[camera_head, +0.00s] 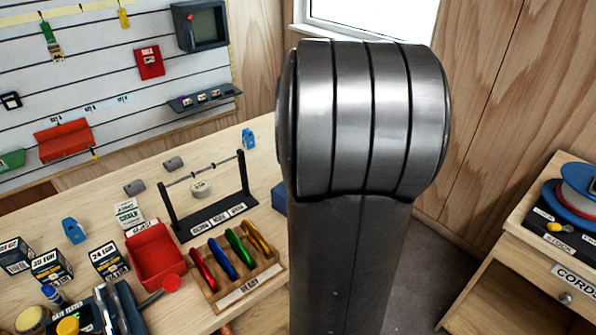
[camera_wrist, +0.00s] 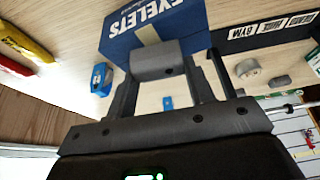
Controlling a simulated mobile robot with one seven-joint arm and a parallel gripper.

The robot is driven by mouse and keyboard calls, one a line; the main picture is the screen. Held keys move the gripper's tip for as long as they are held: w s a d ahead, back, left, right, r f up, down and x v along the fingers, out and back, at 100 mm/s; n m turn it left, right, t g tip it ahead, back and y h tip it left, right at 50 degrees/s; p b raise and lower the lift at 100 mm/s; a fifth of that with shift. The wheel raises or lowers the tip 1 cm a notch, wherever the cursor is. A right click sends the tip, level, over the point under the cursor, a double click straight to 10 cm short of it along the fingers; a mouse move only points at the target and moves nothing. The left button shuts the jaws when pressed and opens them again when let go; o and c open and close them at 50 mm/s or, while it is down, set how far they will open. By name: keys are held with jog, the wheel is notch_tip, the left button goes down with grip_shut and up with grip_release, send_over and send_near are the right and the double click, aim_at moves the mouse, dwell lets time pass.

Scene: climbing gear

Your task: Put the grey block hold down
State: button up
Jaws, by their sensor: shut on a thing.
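In the wrist view my gripper (camera_wrist: 158,75) is shut on a grey block hold (camera_wrist: 155,60) with a small dark hole in its face. The block sits between the fingertips, in front of a blue box marked EYELETS (camera_wrist: 128,30). I cannot tell whether the block touches the box or the tabletop. In the head view my arm hides the gripper and the held block.
A wooden rack (camera_head: 240,280) holds coloured carabiners beside a red tray (camera_head: 157,262). A blue piece (camera_head: 249,139) stands at the bench's back.

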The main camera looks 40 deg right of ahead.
jog(key=shift+f, duration=0.5)
jog(key=shift+f, duration=0.15)
jog(key=o, duration=1)
jog(key=shift+c, duration=0.2)
jog(key=v, duration=1.2)
jog(key=s+a+r, duration=0.1)
jog(key=s+a, duration=0.2)
jog(key=a, duration=1.2)
jog(key=s+a+f+t, duration=0.1)
jog(key=s+a+f, duration=0.2)
jog(key=s+a, duration=0.5)
jog(key=a, duration=0.4)
jog(key=shift+s+a, duration=0.25)
jog(key=shift+s, duration=0.15)
